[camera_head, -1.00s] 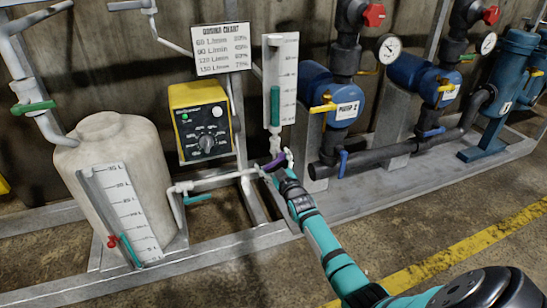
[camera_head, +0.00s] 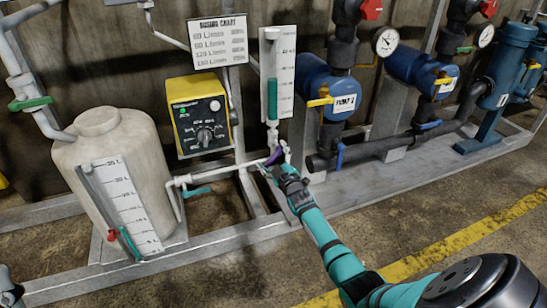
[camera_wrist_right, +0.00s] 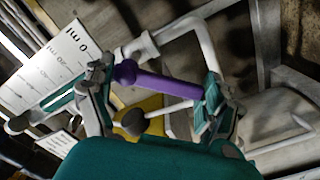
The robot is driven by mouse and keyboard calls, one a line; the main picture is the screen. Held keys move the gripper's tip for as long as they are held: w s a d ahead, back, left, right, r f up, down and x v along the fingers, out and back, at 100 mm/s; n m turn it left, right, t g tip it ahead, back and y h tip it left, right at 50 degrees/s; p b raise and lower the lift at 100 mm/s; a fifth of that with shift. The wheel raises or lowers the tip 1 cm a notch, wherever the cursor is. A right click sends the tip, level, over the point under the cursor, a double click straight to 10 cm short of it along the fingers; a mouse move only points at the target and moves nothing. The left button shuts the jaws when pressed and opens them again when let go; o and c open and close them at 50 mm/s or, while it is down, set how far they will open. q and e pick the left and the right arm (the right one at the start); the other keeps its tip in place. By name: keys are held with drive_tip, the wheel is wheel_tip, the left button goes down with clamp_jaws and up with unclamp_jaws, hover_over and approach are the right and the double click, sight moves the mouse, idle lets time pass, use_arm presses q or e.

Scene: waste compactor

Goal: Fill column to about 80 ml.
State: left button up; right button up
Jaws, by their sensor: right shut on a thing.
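The column is a white graduated tube panel (camera_head: 284,65) on the frame, with teal filling its lower part to a little under mid-height; the scale figures are too small to read. Its base, marked "0 ml", shows in the right wrist view (camera_wrist_right: 50,68). Below it is a valve with a purple handle (camera_head: 275,156). My right gripper (camera_head: 278,168) is shut on this purple handle (camera_wrist_right: 160,82), which lies between its fingers in the wrist view. A grey piece at the bottom left edge looks like part of my left gripper (camera_head: 8,287); its fingers are not clear.
A white tank (camera_head: 105,150) with a level scale stands at left. A yellow dosing pump box (camera_head: 199,112) with a knob hangs under a dosing chart (camera_head: 217,40). Blue pumps (camera_head: 328,85) and dark pipes stand at right. A teal-handled valve (camera_head: 197,192) sits left of my gripper.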

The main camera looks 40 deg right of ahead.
drive_tip(key=o, duration=1.5)
drive_tip(key=v, duration=1.2)
drive_tip(key=shift+f, duration=0.1)
